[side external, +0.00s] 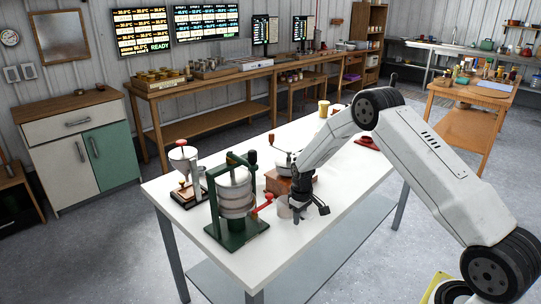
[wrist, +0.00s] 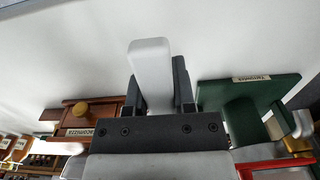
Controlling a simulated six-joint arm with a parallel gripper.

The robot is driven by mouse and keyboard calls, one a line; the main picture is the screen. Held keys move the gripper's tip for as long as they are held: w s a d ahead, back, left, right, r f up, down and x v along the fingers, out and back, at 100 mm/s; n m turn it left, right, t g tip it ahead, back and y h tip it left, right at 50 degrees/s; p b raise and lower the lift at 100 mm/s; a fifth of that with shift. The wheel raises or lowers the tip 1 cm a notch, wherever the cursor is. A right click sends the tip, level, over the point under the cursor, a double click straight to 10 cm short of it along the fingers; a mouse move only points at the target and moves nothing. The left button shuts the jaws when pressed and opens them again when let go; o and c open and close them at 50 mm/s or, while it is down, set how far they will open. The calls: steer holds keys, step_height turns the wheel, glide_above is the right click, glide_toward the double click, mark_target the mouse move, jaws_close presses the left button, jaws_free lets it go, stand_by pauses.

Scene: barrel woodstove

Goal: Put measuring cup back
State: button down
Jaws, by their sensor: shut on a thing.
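My gripper (side external: 299,212) is low over the white table, between the green-framed press and the wooden box grinder. In the wrist view, my gripper (wrist: 157,82) has its dark fingers on both sides of a smooth white piece (wrist: 150,62), shut on it. This piece appears to be the measuring cup; its full shape is hidden. In the side view, a pale cup-like shape (side external: 284,208) shows just left of the fingers. I cannot tell whether it touches the tabletop.
The green press (side external: 236,200) with a red handle stands close on the left; its labelled base shows in the wrist view (wrist: 250,95). The wooden grinder (side external: 284,183) is close behind. A small device (side external: 186,175) stands farther left. The white table (side external: 335,205) is clear toward the front right.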

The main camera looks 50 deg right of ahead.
mark_target(298, 231)
steer(key=shift+w+f, duration=0.2)
steer(key=shift+f, duration=1.6)
steer(key=shift+f, duration=0.1)
steer(key=shift+c, duration=2.2)
jaws_free()
steer(key=shift+r, duration=6.15)
